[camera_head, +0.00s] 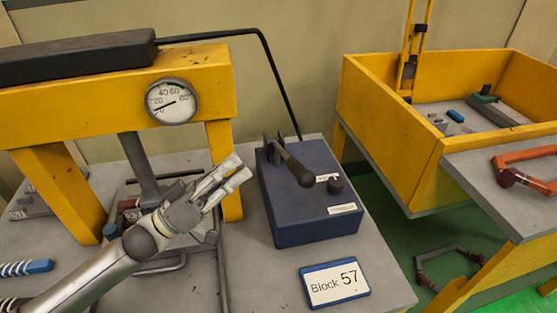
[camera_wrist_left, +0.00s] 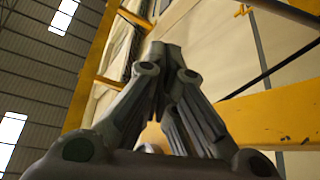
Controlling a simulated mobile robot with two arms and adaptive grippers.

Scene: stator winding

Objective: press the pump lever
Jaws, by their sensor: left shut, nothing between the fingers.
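The pump is a dark blue box (camera_head: 312,205) on the grey table, right of the yellow press. Its dark pump lever (camera_head: 290,163) sticks out from a bracket on top and ends in a round knob. My left gripper (camera_head: 238,170) is in front of the press's right leg, to the left of the pump and apart from the lever in the picture. Its fingers are shut and empty, pointing up and to the right. The fingers also show closed together in the left wrist view (camera_wrist_left: 170,75). My right gripper is not in view.
The yellow press frame (camera_head: 100,100) with a round gauge (camera_head: 171,101) stands at the left. A black hose (camera_head: 270,65) runs down behind the pump. A "Block 57" sign (camera_head: 335,284) lies in front. A yellow bin (camera_head: 400,150) stands at the right.

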